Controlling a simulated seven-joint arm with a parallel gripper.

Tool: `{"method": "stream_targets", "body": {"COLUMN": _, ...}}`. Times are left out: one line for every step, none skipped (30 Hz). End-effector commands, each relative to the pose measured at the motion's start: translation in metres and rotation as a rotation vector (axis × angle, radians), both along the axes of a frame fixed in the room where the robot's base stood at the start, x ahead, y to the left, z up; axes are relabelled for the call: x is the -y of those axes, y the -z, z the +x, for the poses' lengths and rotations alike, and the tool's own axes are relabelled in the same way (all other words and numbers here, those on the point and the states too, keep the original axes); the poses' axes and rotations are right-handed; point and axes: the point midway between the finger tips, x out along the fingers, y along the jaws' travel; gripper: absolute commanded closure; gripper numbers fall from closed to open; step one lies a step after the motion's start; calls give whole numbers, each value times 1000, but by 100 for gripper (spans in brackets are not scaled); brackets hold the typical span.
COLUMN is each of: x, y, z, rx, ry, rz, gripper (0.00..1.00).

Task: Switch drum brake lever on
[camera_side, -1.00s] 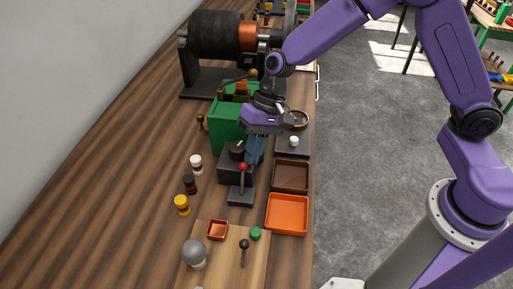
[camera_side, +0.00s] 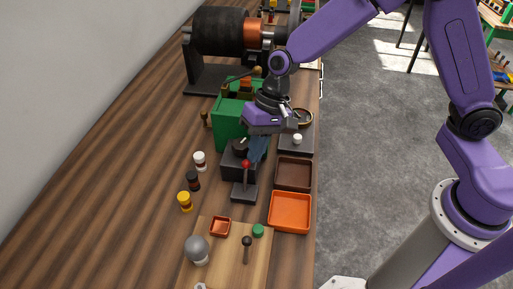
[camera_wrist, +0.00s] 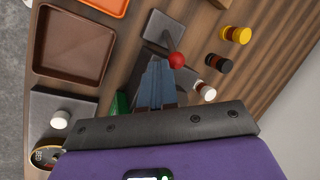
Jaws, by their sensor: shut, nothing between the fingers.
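A lever with a red ball knob (camera_side: 246,163) stands nearly upright on a dark grey base plate (camera_side: 243,194). In the wrist view, the red knob (camera_wrist: 176,60) shows just right of the fingertips, and its plate (camera_wrist: 163,30) lies beyond them. My gripper (camera_side: 256,155) is shut and empty, its blue-grey fingers pointing down behind the knob. The fingers also show in the wrist view (camera_wrist: 157,68). I cannot tell whether they touch the knob. A black drum (camera_side: 218,31) with a copper band stands at the back. No label shows which lever belongs to the drum brake.
A green box (camera_side: 229,124) and a dark block (camera_side: 232,168) stand close by my gripper. A brown tray (camera_side: 294,174) and an orange tray (camera_side: 290,212) lie to the right. White, black and yellow posts stand left. A wooden board (camera_side: 222,258) with a dark-knobbed lever lies in front.

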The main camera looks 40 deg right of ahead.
Motion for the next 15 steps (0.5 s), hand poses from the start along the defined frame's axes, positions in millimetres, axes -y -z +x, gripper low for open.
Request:
{"method": "stream_targets", "body": {"x": -2, "y": -1, "z": -2, "rx": 8, "ry": -3, "rz": -6, "gripper": 100}}
{"method": "stream_targets", "body": {"x": -2, "y": -1, "z": -2, "rx": 14, "ry": -3, "rz": -12, "gripper": 100}}
{"method": "stream_targets", "body": {"x": -3, "y": -2, "z": -3, "rx": 22, "ry": -3, "rz": -20, "gripper": 100}}
{"method": "stream_targets", "body": {"x": -4, "y": -3, "z": -3, "rx": 30, "ry": -3, "rz": -28, "gripper": 100}}
{"method": "stream_targets", "body": {"x": -5, "y": -3, "z": -4, "rx": 37, "ry": -4, "rz": -34, "gripper": 100}}
{"method": "stream_targets", "body": {"x": -6, "y": -4, "z": -5, "rx": 49, "ry": -5, "rz": -45, "gripper": 100}}
{"method": "stream_targets", "body": {"x": -7, "y": -5, "z": -6, "rx": 59, "ry": -7, "rz": -55, "gripper": 100}}
{"method": "stream_targets", "body": {"x": -8, "y": -5, "z": -7, "rx": 69, "ry": -6, "rz": -65, "gripper": 100}}
{"method": "stream_targets", "body": {"x": -9, "y": -6, "z": -9, "rx": 84, "ry": -7, "rz": -80, "gripper": 100}}
{"method": "stream_targets", "body": {"x": -11, "y": -7, "z": -10, "rx": 95, "ry": -8, "rz": -92, "gripper": 100}}
{"method": "stream_targets", "body": {"x": -12, "y": -8, "z": -11, "rx": 108, "ry": -8, "rz": -104, "gripper": 100}}
{"method": "stream_targets", "body": {"x": -14, "y": -9, "z": -13, "rx": 127, "ry": -9, "rz": -120, "gripper": 100}}
{"method": "stream_targets", "body": {"x": -15, "y": -9, "z": -14, "rx": 139, "ry": -9, "rz": -133, "gripper": 100}}
{"method": "stream_targets", "body": {"x": -16, "y": -10, "z": -15, "rx": 151, "ry": -9, "rz": -146, "gripper": 100}}
{"method": "stream_targets", "body": {"x": -18, "y": -11, "z": -17, "rx": 169, "ry": -9, "rz": -163, "gripper": 100}}
